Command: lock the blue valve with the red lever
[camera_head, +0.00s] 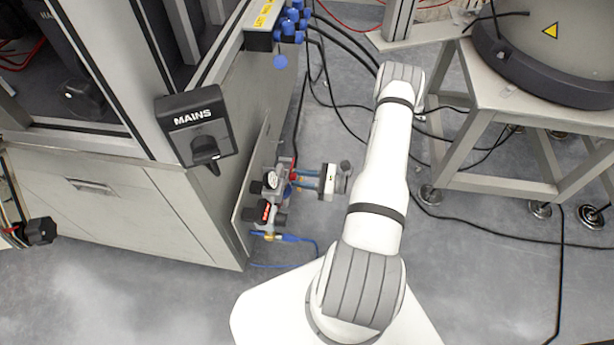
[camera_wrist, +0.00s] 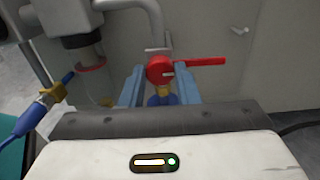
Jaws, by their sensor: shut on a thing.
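The red lever (camera_wrist: 203,62) has a round red hub (camera_wrist: 160,69) and a thin arm that points right, roughly level, in the wrist view. The blue valve (camera_wrist: 161,100), with a brass part, sits just below the hub and is partly hidden by my gripper body. My gripper (camera_wrist: 160,76) has its two blue-grey fingers on either side of the red hub and is shut on it. The lever's arm passes over the right fingertip. In the head view my gripper (camera_head: 292,179) reaches left to the valve assembly on the cabinet's side, where the lever is mostly hidden.
A pressure gauge (camera_head: 271,180) and a black regulator knob (camera_head: 251,213) sit beside the valve. A blue hose (camera_wrist: 22,122) with a brass fitting is at left. The grey cabinet (camera_head: 180,205) carries a MAINS switch (camera_head: 197,125). Cables cross the floor near a metal stand (camera_head: 480,170).

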